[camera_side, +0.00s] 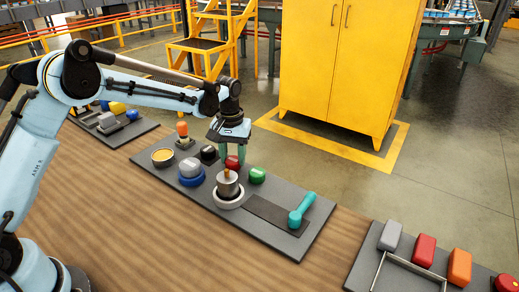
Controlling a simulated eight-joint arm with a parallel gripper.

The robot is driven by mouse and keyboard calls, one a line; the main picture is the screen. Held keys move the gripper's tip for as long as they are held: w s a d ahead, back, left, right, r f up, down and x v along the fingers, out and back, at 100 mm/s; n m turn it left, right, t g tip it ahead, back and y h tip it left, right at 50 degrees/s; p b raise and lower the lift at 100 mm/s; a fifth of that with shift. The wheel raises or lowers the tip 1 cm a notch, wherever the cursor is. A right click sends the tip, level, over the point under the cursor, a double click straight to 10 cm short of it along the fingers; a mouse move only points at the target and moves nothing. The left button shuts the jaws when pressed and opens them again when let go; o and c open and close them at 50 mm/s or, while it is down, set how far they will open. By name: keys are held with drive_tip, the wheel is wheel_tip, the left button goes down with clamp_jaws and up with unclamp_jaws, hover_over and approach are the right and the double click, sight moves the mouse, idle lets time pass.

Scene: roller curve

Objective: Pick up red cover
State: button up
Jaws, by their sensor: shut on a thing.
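The cover's upper part is partly hidden by the fingers. Whether it touches the board or is slightly raised cannot be told.
A metal cylinder in a white ring (228,194) stands just in front. A green piece (257,175) is close to the right, a black piece (208,154) to the left. A teal handled tool (301,210) lies at the board's right. Bare wood (120,220) is in front.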

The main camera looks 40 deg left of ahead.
sight(233, 159)
drive_tip(key=shift+r, duration=0.1)
wheel_tip(233, 159, up, 4)
drive_tip(key=shift+r, duration=0.1)
drive_tip(key=s+d+r, duration=0.6)
drive_tip(key=d+r, duration=0.3)
drive_tip(key=d, duration=0.1)
drive_tip(key=shift+r, duration=0.2)
drive_tip(key=s+a, duration=0.1)
drive_tip(key=s, duration=0.1)
drive_tip(key=s+a+r, duration=0.1)
drive_tip(key=s+a, duration=0.1)
drive_tip(key=shift+f, duration=2.75)
